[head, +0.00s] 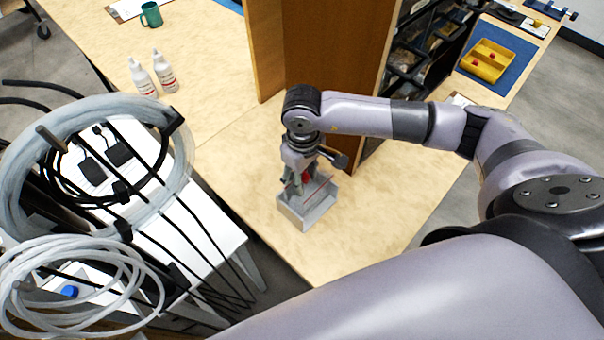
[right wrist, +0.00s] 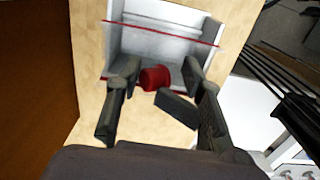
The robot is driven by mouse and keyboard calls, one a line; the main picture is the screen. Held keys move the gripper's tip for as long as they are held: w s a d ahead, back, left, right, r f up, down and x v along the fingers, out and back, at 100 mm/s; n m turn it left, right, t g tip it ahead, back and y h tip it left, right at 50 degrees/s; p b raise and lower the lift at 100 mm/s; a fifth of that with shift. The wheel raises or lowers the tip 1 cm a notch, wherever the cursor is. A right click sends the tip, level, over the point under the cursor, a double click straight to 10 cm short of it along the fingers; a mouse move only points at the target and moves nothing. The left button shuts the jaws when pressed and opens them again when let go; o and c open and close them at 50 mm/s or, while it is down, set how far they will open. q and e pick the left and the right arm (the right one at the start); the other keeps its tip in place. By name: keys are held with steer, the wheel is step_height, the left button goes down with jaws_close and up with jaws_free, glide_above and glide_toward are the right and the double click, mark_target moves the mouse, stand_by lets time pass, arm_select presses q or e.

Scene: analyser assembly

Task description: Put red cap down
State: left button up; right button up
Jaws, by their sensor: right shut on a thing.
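The red cap (head: 305,177) is small and shows between the fingers of my right gripper (head: 298,185). In the right wrist view the red cap (right wrist: 155,78) lies between the two dark fingertips of the gripper (right wrist: 160,72), which is shut on it. A grey open box (head: 307,208) stands on the wooden table just below the gripper. In the right wrist view the box (right wrist: 160,45) has thin red lines along it, and the cap appears at its near edge. I cannot tell whether the cap touches the box. My left gripper is out of view.
A wooden partition (head: 335,45) stands behind the gripper. Two white bottles (head: 152,76) and a green mug (head: 151,14) are at the back left. A yellow tray (head: 487,60) with red pieces is at the far right. Coiled tubes (head: 90,110) fill the left. Table front is clear.

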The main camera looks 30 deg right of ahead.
steer(key=shift+d+f, duration=0.1)
steer(key=shift+f, duration=0.1)
steer(key=c, duration=0.3)
steer(key=o, duration=0.4)
steer(key=shift+r, duration=0.2)
steer(key=o, duration=0.4)
steer(key=shift+r+p, duration=0.5)
step_height(320, 180, up, 12)
steer(key=b, duration=0.3)
steer(key=shift+f+b, duration=0.2)
steer(key=shift+b, duration=0.2)
